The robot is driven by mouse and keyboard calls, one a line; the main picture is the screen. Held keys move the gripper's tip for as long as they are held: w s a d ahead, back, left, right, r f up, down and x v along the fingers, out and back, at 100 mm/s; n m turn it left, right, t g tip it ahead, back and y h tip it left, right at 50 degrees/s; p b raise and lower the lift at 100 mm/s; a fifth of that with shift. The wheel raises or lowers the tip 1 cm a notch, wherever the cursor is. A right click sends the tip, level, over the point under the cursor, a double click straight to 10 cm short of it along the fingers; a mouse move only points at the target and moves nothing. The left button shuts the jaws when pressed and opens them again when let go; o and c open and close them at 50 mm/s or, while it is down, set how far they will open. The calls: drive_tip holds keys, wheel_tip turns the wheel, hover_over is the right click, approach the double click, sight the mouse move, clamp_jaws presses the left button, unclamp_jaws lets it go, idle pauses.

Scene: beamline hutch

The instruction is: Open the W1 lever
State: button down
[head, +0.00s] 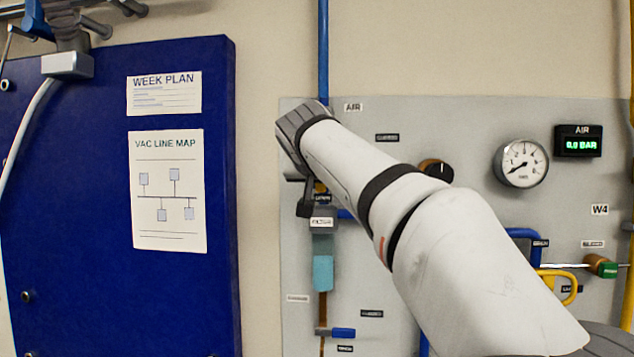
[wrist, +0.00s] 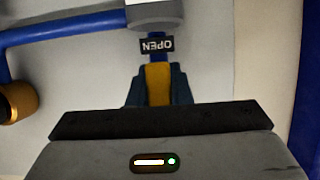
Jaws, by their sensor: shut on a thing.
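My gripper (wrist: 156,85) is shut on a yellow-orange handle (wrist: 157,84) in the wrist view, with a dark finger on each side of it. I take this handle to be the W1 lever; no W1 label is readable. A small OPEN label (wrist: 156,45) shows upside down just beyond the handle, with a blue pipe behind it and a pale round fitting (wrist: 153,12) above. In the head view my gripper (head: 308,200) is at the left part of the grey panel (head: 292,262), below the AIR label. My wrist and fingers hide most of the lever there.
A dial gauge (head: 521,164) and an AIR display (head: 578,141) reading 0.0 BAR sit at the panel's right. A W4 label (head: 600,209) is below them. A black knob (head: 436,170) is behind my arm. A blue board (head: 70,180) with posted sheets stands left.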

drive_tip(key=shift+r, duration=0.15)
drive_tip(key=c, duration=1.3)
unclamp_jaws()
drive_tip(key=shift+w, duration=0.1)
drive_tip(key=v, duration=0.7)
drive_tip(key=shift+s+b, duration=0.3)
drive_tip(key=shift+s, duration=0.1)
